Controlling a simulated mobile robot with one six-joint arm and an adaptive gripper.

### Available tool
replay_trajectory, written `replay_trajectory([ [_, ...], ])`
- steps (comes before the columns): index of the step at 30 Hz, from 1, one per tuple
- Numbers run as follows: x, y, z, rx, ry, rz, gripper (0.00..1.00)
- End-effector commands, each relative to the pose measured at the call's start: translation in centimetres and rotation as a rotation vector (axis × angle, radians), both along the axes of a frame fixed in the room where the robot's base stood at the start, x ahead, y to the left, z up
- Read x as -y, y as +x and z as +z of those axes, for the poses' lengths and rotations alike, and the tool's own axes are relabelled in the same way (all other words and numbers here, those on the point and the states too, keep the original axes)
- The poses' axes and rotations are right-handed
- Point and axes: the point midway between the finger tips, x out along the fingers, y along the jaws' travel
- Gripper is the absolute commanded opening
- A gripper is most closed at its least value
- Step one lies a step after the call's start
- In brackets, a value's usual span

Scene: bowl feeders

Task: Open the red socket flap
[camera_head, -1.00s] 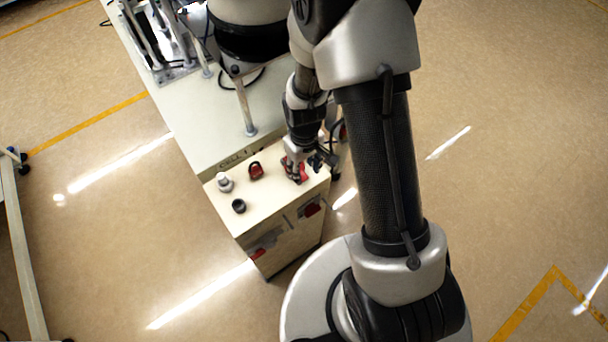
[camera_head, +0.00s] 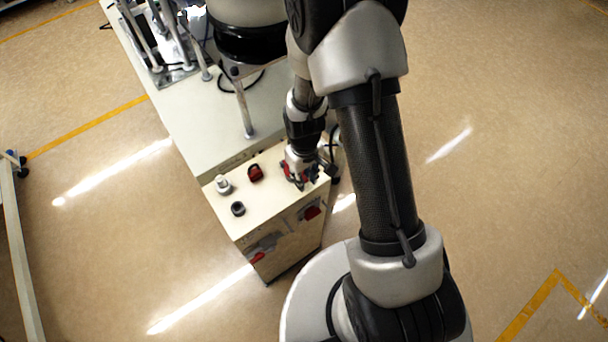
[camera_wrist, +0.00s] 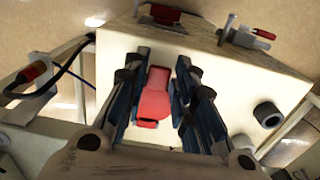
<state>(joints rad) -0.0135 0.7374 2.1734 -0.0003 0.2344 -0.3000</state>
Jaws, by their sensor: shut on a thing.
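The red socket flap (camera_wrist: 153,97) is a rounded red piece on the cream top of the cabinet. In the wrist view it lies between the dark blue-black fingers of my gripper (camera_wrist: 158,95), which is shut on it. In the head view my gripper (camera_head: 300,179) is down at the cabinet top's right end. It hides most of the flap there, and only small red parts show beside the fingers. I cannot tell how far the flap is tilted.
The cabinet top (camera_head: 262,215) also carries a red-and-black part (camera_head: 255,173), a pale button (camera_head: 223,185) and a black ring (camera_head: 238,208). Its front has a red socket (camera_head: 311,211) and a red-handled part (camera_wrist: 264,34). A pale table (camera_head: 215,130) adjoins behind. Floor at right is free.

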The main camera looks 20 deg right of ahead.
Motion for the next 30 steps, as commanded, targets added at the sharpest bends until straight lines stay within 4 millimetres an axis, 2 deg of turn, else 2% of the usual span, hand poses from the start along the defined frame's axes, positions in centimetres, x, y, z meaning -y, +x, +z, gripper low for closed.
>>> replay_trajectory([
  [7,-0.1,0.3,0.1,0.008,0.001,0.001,0.00],
  [22,-0.1,0.7,0.3,0.006,-0.003,0.001,0.00],
  [30,-0.3,1.0,1.5,-0.095,-0.036,0.003,0.00],
])
